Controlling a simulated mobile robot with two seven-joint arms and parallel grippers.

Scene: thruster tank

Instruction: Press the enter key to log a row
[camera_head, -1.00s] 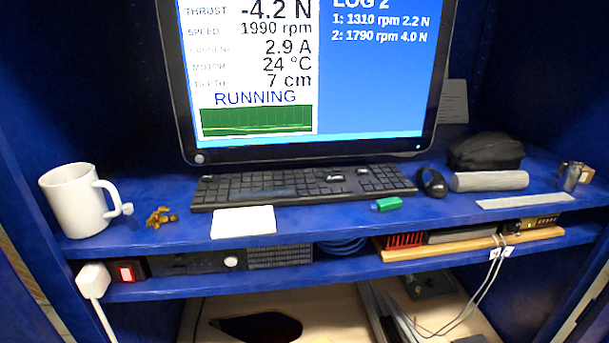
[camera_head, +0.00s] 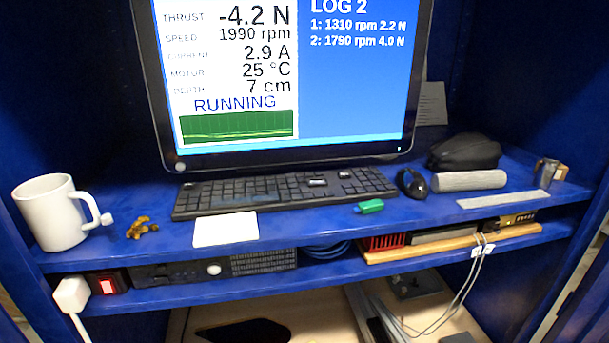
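A black keyboard (camera_head: 285,192) lies on the blue shelf (camera_head: 330,228) in front of the monitor. Its separate keys are too small to read, so I cannot pick out the enter key for certain. The monitor (camera_head: 285,75) shows thrust -4.2 N, speed 1990 rpm, current 2.9 A, motor 25 °C, depth 7 cm and RUNNING. Its blue right half shows LOG 2 with two rows, 1310 rpm 2.2 N and 1790 rpm 4.0 N. Neither of my grippers is in view.
A white mug (camera_head: 52,212) stands at the left, with small brown pieces (camera_head: 141,228) beside it. A white card (camera_head: 226,229) and a green stick (camera_head: 369,206) lie before the keyboard. A black mouse (camera_head: 411,183), grey roll (camera_head: 469,180) and black pouch (camera_head: 464,151) are at the right.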

